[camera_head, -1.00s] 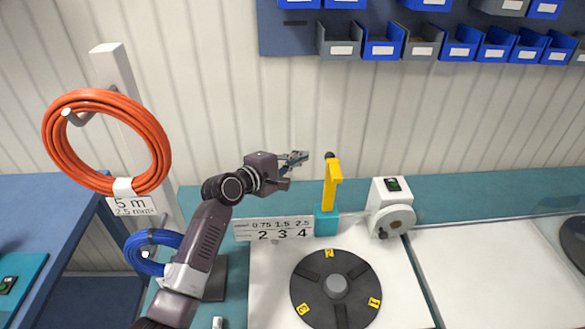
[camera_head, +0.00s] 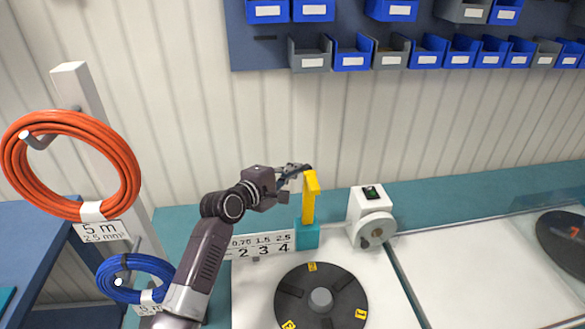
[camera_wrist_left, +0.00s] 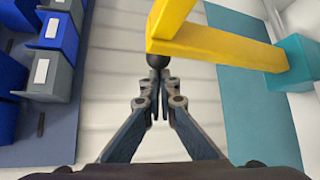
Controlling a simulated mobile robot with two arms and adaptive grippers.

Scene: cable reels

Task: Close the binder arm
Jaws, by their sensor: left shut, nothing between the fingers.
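The yellow binder arm (camera_head: 309,205) stands upright from a teal base (camera_head: 307,236) behind the dark disc. It also shows in the left wrist view (camera_wrist_left: 220,45), with a black ball knob (camera_wrist_left: 156,60) at its bent end. My left gripper (camera_head: 303,168) is at the top of the arm, on its left side. In the left wrist view the fingers (camera_wrist_left: 158,80) are together and empty, with their tips right at the knob. I cannot tell whether they touch it. My right gripper is not in view.
A dark numbered disc (camera_head: 340,297) lies on the white board in front. A white box with a grey wheel (camera_head: 376,230) stands right of the arm. An orange coil (camera_head: 118,195) and a blue coil (camera_head: 110,290) hang at left. Blue and grey bins line the back wall.

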